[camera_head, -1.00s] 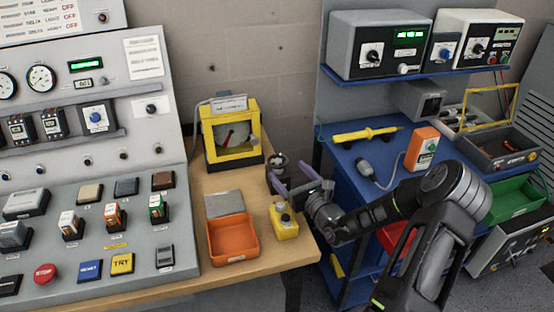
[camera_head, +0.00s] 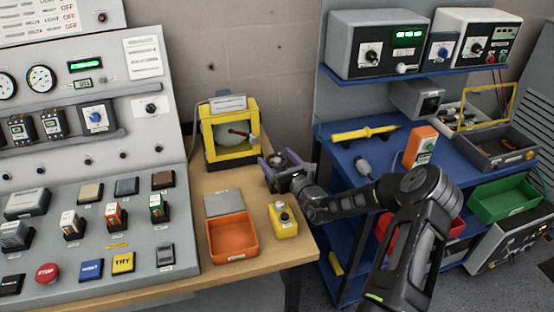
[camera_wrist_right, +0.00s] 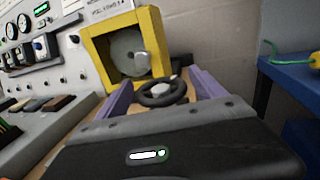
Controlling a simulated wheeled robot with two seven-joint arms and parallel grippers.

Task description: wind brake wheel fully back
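The brake wheel is a small black handwheel (camera_wrist_right: 163,92) with a grey hub, in the middle of the right wrist view. It stands in front of a yellow-framed gauge (camera_wrist_right: 90,55), which also shows in the head view (camera_head: 211,149) at the back of the wooden bench. My right gripper (camera_wrist_right: 160,80) is open, with one purple finger on each side of the wheel. I cannot tell whether either finger touches the rim. In the head view my right gripper (camera_head: 276,168) is at the bench's right side and partly hides the wheel. My left gripper is not in view.
An orange tray (camera_head: 232,259) and a yellow button box (camera_head: 284,222) stand on the bench in front of the gauge. A grey control console (camera_head: 110,190) rises at left. A blue shelf (camera_head: 345,158) with tools stands at right.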

